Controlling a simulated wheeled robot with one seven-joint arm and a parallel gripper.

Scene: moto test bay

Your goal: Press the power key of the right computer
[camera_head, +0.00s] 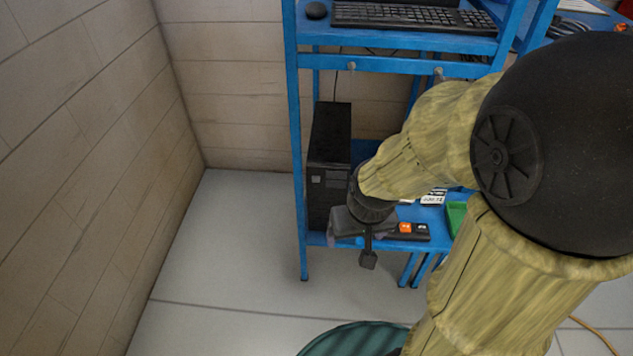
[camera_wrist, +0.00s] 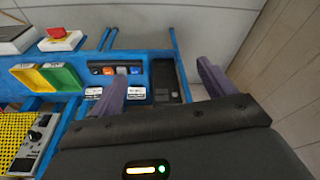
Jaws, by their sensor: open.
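A black computer tower (camera_head: 328,165) stands on the lower blue shelf at the left end, beside the wall. Its front shows a small grey panel, but I cannot make out the power key. Only one computer is in view. My gripper (camera_head: 352,246) is in front of the tower's lower right side, apart from it as far as I can tell. In the wrist view my gripper (camera_wrist: 158,76) is open and empty, with the dark tower (camera_wrist: 166,82) beyond and between its two purple-grey fingers. The gripper body hides part of the tower there.
A black strip with coloured buttons (camera_head: 405,230) lies right of the gripper; a green bin (camera_head: 455,215) is farther right. A keyboard (camera_head: 413,17) and mouse (camera_head: 316,10) are on the upper shelf. A blue post (camera_head: 296,150) edges the tower's left. Floor (camera_head: 225,250) is clear.

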